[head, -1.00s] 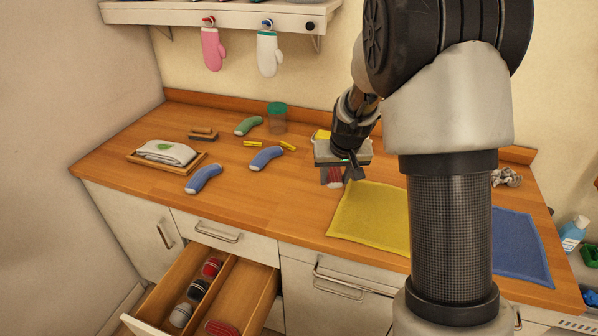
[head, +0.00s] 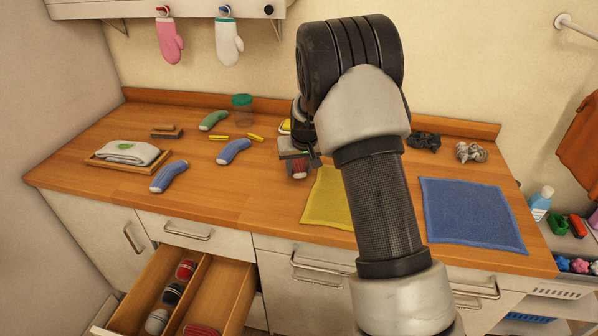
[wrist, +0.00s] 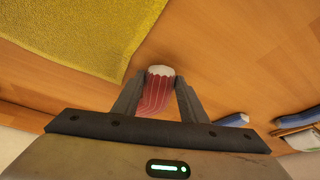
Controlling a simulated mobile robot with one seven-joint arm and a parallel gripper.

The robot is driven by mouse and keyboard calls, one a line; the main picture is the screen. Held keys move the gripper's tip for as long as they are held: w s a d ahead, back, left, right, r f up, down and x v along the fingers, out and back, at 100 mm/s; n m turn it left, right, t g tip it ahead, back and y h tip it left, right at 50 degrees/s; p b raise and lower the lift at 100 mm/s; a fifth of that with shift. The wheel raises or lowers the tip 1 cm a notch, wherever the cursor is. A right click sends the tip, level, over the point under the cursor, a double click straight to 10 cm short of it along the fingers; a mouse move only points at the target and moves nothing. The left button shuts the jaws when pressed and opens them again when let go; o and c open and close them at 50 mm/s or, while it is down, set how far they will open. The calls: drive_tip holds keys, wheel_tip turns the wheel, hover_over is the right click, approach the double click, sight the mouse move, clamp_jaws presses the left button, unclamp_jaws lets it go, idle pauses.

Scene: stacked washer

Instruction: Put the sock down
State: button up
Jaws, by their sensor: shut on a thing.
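My gripper (head: 299,172) is low over the wooden counter, left of the yellow cloth. It is shut on a red striped sock with a white end (wrist: 158,94), seen between the two fingers in the wrist view. The sock also shows below the gripper in the head view (head: 298,170). I cannot tell whether it touches the counter. A blue sock (head: 234,151), another blue sock (head: 169,177) and a green sock (head: 214,120) lie to the left on the counter.
The yellow cloth (head: 325,203) and a blue cloth (head: 470,213) lie flat at the right. Yellow clothespins (head: 256,137), a jar (head: 242,109) and a tray with a folded towel (head: 92,160) are left. The divided drawer (head: 237,290) below is open, with rolled socks inside. Grey bundles (head: 471,152) lie back right.

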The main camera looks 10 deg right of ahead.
drive_tip(key=shift+f, duration=0.7)
drive_tip(key=shift+f, duration=0.2)
drive_tip(key=o, duration=1.1)
